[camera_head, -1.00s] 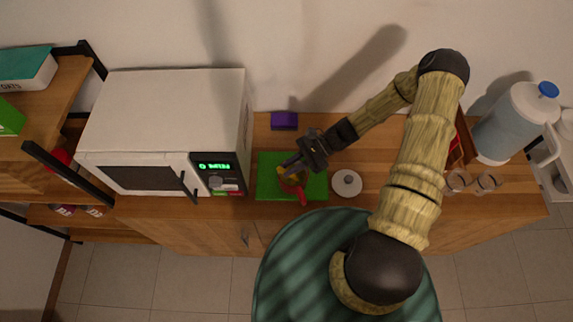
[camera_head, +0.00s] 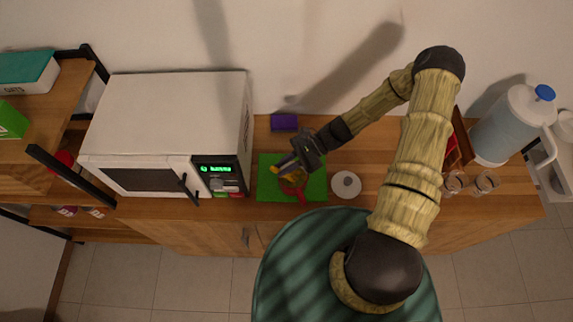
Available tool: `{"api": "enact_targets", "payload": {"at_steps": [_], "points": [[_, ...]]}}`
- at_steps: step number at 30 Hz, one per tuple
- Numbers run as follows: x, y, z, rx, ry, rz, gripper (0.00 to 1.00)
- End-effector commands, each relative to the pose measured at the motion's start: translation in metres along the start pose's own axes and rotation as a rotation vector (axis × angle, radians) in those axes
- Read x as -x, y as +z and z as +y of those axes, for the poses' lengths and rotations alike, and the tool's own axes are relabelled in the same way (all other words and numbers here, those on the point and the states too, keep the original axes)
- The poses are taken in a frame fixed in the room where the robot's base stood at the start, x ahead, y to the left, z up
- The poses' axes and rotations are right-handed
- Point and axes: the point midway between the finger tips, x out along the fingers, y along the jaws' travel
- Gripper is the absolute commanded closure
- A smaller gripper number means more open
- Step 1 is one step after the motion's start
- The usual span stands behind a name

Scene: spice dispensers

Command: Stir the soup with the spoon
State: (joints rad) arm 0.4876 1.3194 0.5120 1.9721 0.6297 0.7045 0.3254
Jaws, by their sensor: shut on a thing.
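A small red pot (camera_head: 292,190) with brownish-yellow soup stands on a green mat (camera_head: 265,188) on the wooden counter. My gripper (camera_head: 291,164) is over the back of the pot, pointing down and left. It is shut on the spoon, which is small and mostly hidden by the fingers and the pot. I cannot tell how deep the spoon's end sits in the soup. A round pale lid (camera_head: 346,187) with a dark knob lies just right of the mat.
A white microwave (camera_head: 165,125) stands left of the mat. A purple box (camera_head: 284,122) is behind it. A water jug (camera_head: 512,125) and small glasses (camera_head: 485,183) stand at the right. A round green striped surface (camera_head: 300,270) is in front.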

Motion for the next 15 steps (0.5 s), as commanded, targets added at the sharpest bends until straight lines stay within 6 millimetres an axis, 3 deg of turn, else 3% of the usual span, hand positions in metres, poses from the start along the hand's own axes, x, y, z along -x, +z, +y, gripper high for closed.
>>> {"api": "enact_targets", "payload": {"at_steps": [15], "points": [[0.002, 0.045, -0.001, 0.001, -0.001, 0.001, 1.0]]}}
